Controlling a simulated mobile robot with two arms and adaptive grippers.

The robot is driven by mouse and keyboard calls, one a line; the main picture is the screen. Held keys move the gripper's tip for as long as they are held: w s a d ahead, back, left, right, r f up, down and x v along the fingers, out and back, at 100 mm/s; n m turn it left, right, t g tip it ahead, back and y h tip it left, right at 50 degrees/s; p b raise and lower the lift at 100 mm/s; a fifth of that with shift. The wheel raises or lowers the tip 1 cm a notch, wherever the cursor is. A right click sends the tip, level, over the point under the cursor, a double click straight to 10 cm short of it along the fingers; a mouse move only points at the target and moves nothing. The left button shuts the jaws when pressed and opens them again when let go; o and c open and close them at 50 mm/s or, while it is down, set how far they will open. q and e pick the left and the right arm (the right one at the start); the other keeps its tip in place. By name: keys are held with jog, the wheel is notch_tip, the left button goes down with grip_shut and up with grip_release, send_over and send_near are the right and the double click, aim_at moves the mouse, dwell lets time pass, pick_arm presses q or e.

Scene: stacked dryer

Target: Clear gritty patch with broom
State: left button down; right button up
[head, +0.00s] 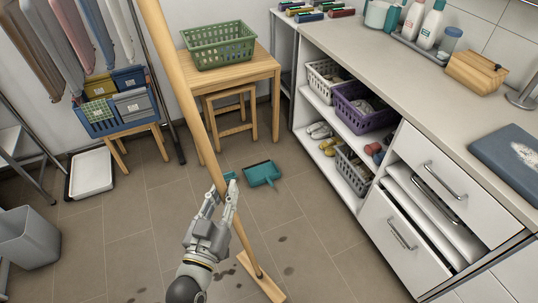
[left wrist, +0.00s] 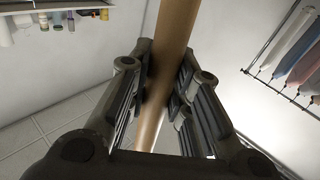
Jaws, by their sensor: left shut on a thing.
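A wooden broom (head: 183,80) slants through the head view, its long pale handle running from the top edge down to a flat wooden head (head: 268,289) on the tiled floor. My left gripper (head: 222,192) is shut around the handle. The left wrist view shows the handle (left wrist: 172,45) between both fingers. Dark specks and blotches of grit (head: 225,271) lie on the floor left of the broom head, with more grit (head: 288,270) to its right. The bristles cannot be made out. My right gripper is not in view.
A teal dustpan (head: 262,173) lies on the floor beyond the gripper. A wooden table (head: 240,75) with a green basket (head: 219,46) stands behind. A white cabinet (head: 400,240) with a partly open drawer bounds the right. A grey bin (head: 27,238) stands left.

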pick_arm(q)
jog(key=w+d+f+m+g+h+b, duration=0.1)
jog(key=w+d+f+h+b, duration=0.2)
jog(key=w, duration=0.8)
jog(key=w+d+f+m+g+h+b, duration=0.1)
jog(key=w+d+f+b, duration=0.3)
jog(key=w, duration=0.7)
jog(key=shift+w+d+f+m+h, duration=0.15)
jog(key=shift+d+f+m+h, duration=0.55)
jog(key=shift+f+h, duration=0.25)
